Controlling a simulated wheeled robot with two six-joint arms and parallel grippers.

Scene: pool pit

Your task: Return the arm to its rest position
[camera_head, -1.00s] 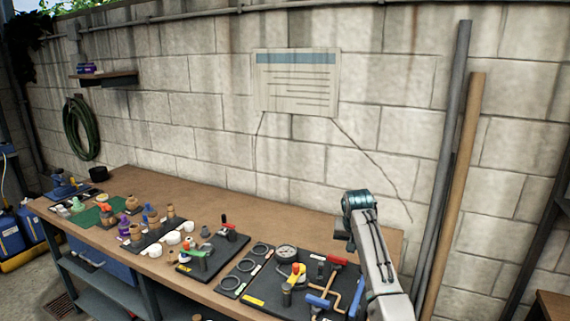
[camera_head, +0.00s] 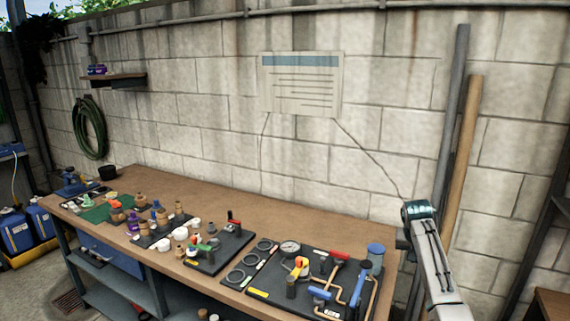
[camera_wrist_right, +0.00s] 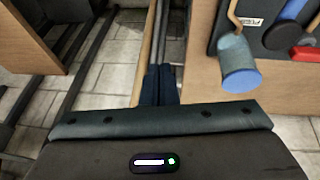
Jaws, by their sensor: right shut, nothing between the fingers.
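My right arm (camera_head: 436,262), pale with a teal joint, reaches up at the right of the head view, beside the right end of the workbench (camera_head: 225,190). Its gripper is mostly hidden there behind the arm. In the right wrist view my right gripper (camera_wrist_right: 159,84) shows two dark blue fingers pressed together, with nothing between them. The fingers are over the tiled floor, left of the bench edge. My left arm and gripper are not in view.
A blue-capped cylinder (camera_head: 375,254) stands at the bench's right end; it is also close by in the right wrist view (camera_wrist_right: 240,76). A dark board (camera_head: 262,284) holds valves and pipes. Grey (camera_head: 449,135) and tan (camera_head: 461,160) poles lean on the wall behind my arm.

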